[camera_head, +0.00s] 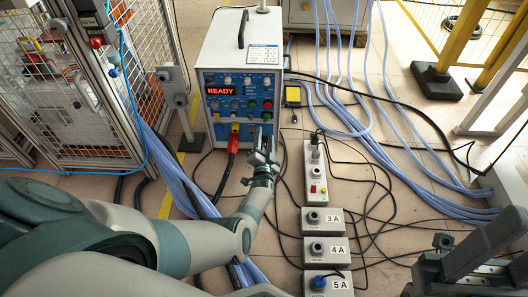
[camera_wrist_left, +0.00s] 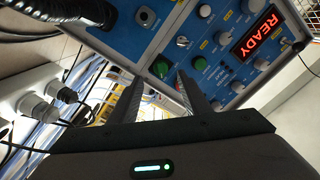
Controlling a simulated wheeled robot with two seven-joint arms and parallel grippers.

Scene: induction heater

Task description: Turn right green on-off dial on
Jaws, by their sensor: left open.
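The induction heater (camera_head: 239,85) is a white box with a blue front panel and a lit red READY display (camera_head: 221,91). Its right green dial (camera_head: 267,115) is at the panel's lower right; in the wrist view it is the green knob (camera_wrist_left: 160,67) farther from the display. A second green dial (camera_wrist_left: 199,63) is beside it. My left gripper (camera_head: 264,145) is just in front of the panel's lower right. In the wrist view its open fingers (camera_wrist_left: 161,78) appear either side of the right green dial; I cannot tell whether they touch it. My right gripper (camera_head: 465,265) is partly visible, lower right.
A red plug with a cable (camera_head: 233,143) comes out of the panel, left of my left gripper. A power strip (camera_head: 314,175) and several labelled socket boxes (camera_head: 326,251) lie on the floor to its right. Blue hoses (camera_head: 385,140) run across the right floor. A mesh cage (camera_head: 70,85) stands left.

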